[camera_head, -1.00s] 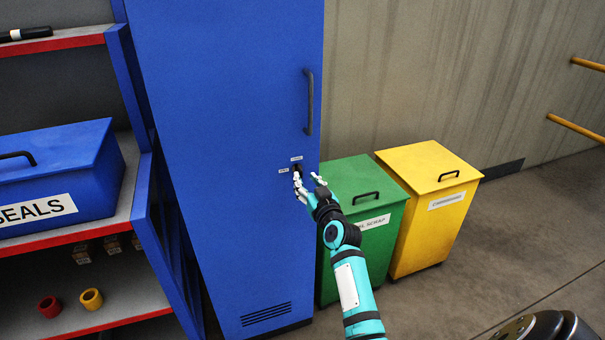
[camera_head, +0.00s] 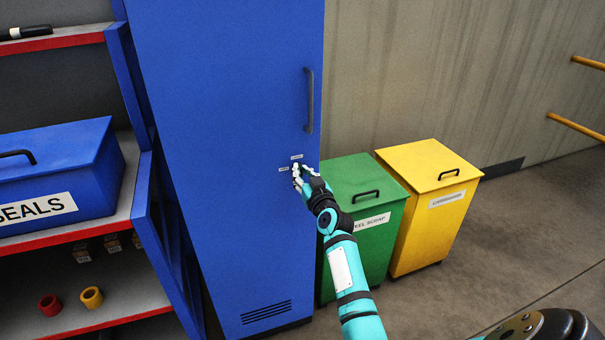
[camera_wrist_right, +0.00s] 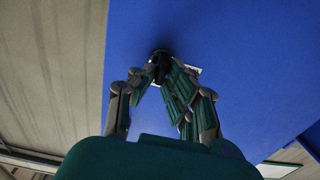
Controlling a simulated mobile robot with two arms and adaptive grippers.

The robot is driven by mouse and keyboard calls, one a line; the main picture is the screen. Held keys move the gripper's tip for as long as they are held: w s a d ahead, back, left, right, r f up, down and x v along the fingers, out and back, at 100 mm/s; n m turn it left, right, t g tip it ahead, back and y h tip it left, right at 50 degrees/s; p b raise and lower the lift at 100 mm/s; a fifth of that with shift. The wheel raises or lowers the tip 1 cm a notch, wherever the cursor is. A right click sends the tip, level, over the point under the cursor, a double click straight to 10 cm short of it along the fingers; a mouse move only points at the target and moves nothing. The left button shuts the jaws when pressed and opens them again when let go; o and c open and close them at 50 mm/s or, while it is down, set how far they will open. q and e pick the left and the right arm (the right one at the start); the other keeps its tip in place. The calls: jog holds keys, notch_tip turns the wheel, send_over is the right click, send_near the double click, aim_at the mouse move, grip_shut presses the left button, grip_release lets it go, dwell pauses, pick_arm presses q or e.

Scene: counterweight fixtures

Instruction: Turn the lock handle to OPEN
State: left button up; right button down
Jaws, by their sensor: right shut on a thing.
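The lock handle is a small black knob (camera_wrist_right: 160,58) on the blue cabinet door (camera_head: 225,110). In the head view it is mostly hidden behind my right gripper (camera_head: 299,176). Two small white labels sit by it, one above (camera_head: 296,157) and one to its left (camera_head: 283,169); their text is too small to read. In the right wrist view my right gripper (camera_wrist_right: 160,75) is shut with its fingertips around the black knob. Which way the handle points cannot be told. My left gripper is not in view.
A long black door handle (camera_head: 309,100) is above the lock. A green bin (camera_head: 355,178) and a yellow bin (camera_head: 430,165) stand right of the cabinet. A shelf with a blue box (camera_head: 60,165) is at the left. The floor at right is clear.

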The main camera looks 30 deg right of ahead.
dwell(0.3)
jog(key=m, duration=0.6)
jog(key=m+p, duration=0.1)
jog(key=m, duration=0.5)
jog(key=m+p, duration=0.1)
jog(key=m, duration=0.4)
jog(key=shift+s+d+f+m, duration=0.1)
jog(key=shift+d+f+m, duration=0.15)
jog(key=shift+d+m, duration=0.15)
dwell(0.4)
jog(key=c, duration=1.4)
grip_release()
jog(key=shift+f, duration=0.1)
jog(key=shift+s, duration=0.1)
